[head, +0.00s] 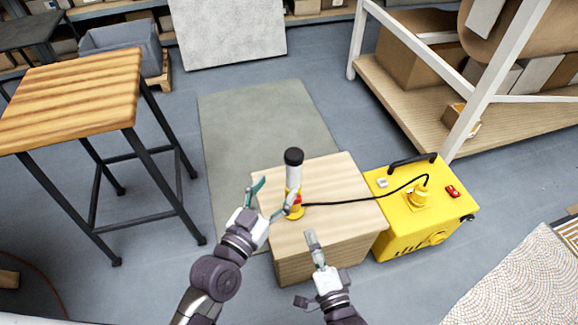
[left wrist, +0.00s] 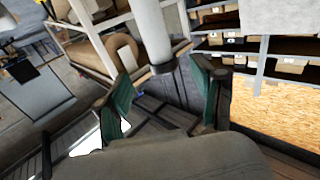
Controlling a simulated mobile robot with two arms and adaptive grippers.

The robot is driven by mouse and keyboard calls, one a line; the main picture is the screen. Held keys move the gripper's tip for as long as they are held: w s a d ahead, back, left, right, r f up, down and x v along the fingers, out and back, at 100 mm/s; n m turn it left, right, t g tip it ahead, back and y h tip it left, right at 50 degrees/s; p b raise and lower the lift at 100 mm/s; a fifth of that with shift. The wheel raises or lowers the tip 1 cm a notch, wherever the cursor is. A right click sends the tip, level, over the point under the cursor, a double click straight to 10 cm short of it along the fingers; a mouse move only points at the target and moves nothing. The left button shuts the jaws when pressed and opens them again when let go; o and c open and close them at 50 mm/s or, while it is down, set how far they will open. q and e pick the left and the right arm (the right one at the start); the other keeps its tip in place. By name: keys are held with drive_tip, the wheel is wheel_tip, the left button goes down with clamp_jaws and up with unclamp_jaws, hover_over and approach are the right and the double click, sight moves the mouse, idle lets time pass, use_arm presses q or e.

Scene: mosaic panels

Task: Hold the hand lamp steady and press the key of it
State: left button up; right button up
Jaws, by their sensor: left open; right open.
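The hand lamp (head: 293,177) stands upright on a wooden block (head: 333,175) in the head view. It has a black cap, a white tube and a yellow base with a red part, likely its key. A black cable runs from its base to a yellow box. My left gripper (head: 276,197) is open, left of and in front of the lamp; its right finger overlaps the lamp's base in the picture. Contact is unclear. My right gripper (head: 311,240) is open and empty at the block's front. In the left wrist view a pale cylinder shows beyond the left gripper (left wrist: 162,88); I cannot tell what it is.
The yellow box (head: 395,235) with a black handle and a red switch stands right of the block. A wooden-topped stool (head: 75,90) is at the left. A white-framed rack (head: 415,105) is at the right. A grey mat (head: 250,120) lies behind the block.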

sight(290, 168)
use_arm(q)
drive_tip(key=x, duration=0.9)
drive_tip(key=shift+w, duration=0.1)
clamp_jaws()
use_arm(e)
clamp_jaws()
idle(0.7)
idle(0.5)
